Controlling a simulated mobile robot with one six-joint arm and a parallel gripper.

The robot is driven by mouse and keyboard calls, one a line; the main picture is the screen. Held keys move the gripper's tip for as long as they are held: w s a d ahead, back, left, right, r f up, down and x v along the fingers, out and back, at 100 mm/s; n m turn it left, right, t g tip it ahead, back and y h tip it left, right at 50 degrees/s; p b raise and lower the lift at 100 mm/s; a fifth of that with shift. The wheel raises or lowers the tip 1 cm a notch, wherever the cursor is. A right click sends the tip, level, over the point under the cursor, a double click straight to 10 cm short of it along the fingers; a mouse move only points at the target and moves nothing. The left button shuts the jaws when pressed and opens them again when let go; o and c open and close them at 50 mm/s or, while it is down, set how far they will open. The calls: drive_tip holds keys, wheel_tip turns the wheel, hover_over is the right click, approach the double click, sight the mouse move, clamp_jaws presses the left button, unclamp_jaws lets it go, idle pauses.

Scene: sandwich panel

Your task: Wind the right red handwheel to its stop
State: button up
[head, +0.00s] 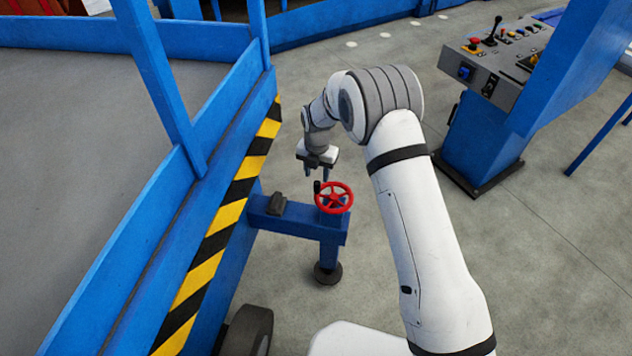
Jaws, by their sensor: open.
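A red handwheel (334,198) with spokes is mounted on top of the right end of a blue bracket (292,229). It is the only red handwheel in view. A small black knob stands up at the left side of its rim. My gripper (318,173) points down just above and behind the wheel in the head view. Its two dark fingers are apart with nothing visible between them. I cannot tell whether a finger touches the knob.
A dark block (277,204) sits on the bracket left of the wheel. A blue frame with yellow-black stripes (232,207) runs along the left. A blue control console (490,143) stands at the right.

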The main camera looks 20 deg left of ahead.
sight(317, 182)
drive_tip(key=shift+f, duration=2.75)
drive_tip(key=shift+c, duration=0.4)
